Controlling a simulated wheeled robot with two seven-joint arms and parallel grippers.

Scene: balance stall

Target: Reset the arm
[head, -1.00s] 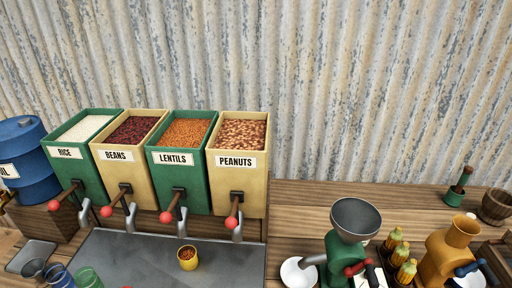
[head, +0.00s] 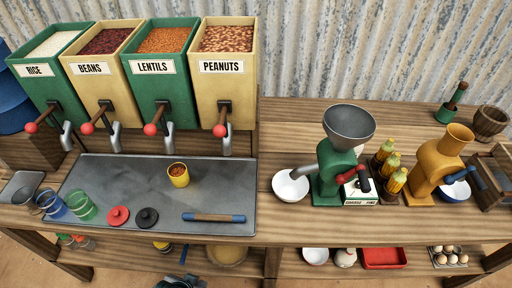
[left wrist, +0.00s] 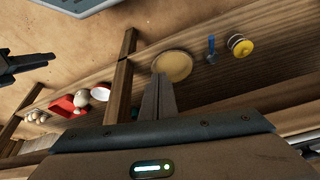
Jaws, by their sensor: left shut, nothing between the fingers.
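My left gripper (head: 182,283) shows only as a dark shape at the bottom edge of the head view, in front of the counter and low, by the under-shelf. In the left wrist view its fingers (left wrist: 157,98) are together with nothing between them. Behind them lie the wooden shelf and a round tan dish (left wrist: 172,66). The right gripper does not show in the head view. A dark mechanical part at the left edge of the wrist view is too unclear to name.
A yellow cup (head: 179,174) with orange-brown contents stands on the grey metal tray (head: 227,175) below the dispensers. Lids, coloured glasses and a blue-ended stick (head: 213,217) lie near its front. A green grinder (head: 330,172) stands right. The counter's front edge overhangs the lower shelf.

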